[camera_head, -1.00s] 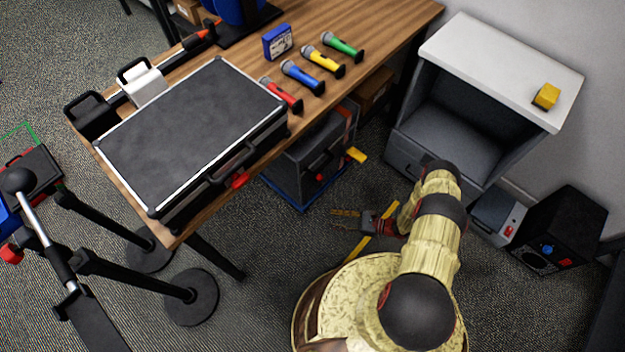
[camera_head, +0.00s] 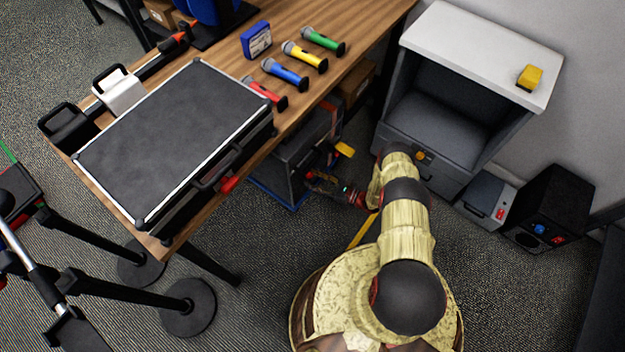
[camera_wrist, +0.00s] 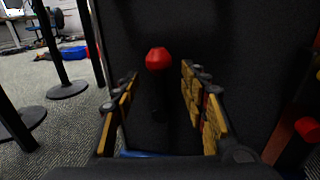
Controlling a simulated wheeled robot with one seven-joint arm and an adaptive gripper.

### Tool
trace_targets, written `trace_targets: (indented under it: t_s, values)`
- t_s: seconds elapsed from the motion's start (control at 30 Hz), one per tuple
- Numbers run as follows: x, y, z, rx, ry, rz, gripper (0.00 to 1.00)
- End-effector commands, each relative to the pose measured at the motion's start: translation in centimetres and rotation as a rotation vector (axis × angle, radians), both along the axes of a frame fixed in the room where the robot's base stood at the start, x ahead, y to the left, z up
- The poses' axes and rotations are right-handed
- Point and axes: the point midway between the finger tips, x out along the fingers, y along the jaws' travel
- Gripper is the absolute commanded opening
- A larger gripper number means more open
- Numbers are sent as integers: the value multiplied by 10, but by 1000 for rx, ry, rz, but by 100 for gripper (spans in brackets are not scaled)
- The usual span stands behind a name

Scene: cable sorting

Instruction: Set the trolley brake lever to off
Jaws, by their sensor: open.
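A red knob on a dark stem (camera_wrist: 159,60) stands out from a dark upright face in the wrist view; it looks like the brake lever. The dark trolley box (camera_head: 285,165) with a blue base edge is under the table in the head view. My gripper (camera_wrist: 160,78) is open, with one finger on each side of the knob and stem and nothing clearly gripped. In the head view my gripper (camera_head: 322,184) is low, close to the front of the box, and covers the lever there. Any off marking cannot be made out.
A yellow piece (camera_head: 345,150) sticks out from the trolley's upper right. A second red knob (camera_wrist: 307,129) shows at the right in the wrist view. The table (camera_head: 330,75) overhangs the box. A grey cabinet (camera_head: 440,125) stands to the right. Black posts stand left.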

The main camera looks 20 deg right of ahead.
Motion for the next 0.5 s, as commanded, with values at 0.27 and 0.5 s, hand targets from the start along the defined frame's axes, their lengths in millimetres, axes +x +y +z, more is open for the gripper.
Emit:
trace_targets:
  t_s: [0.27,0.5]
  values:
    - [6,6,0,0,1,-1,44]
    - [5,6,0,0,1,0,37]
